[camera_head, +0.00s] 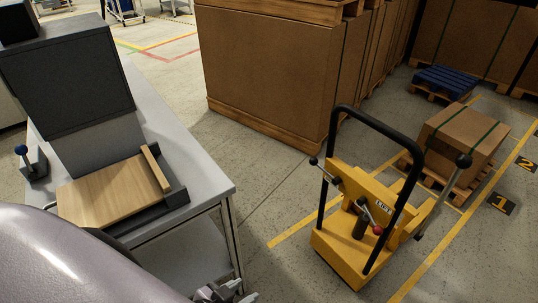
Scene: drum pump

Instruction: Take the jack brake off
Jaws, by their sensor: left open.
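A yellow jack (340,255) with a black hoop handle (407,190) stands upright on the floor right of centre. It bears a short lever with a red knob (377,230), a long lever with a black knob (463,161) on its right, and a small dark knob (313,161) on its left. I cannot tell which of these is the brake. My left gripper (230,291) is at the bottom edge, partly cut off. It is open and apart from the jack, to its lower left. My right gripper is not in view.
A grey bench (205,180) with a wooden board (110,190) and a dark box (70,75) stands at the left. Large brown crates (265,75) stand behind. A strapped carton (460,140) on a pallet is right of the jack. Floor between bench and jack is clear.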

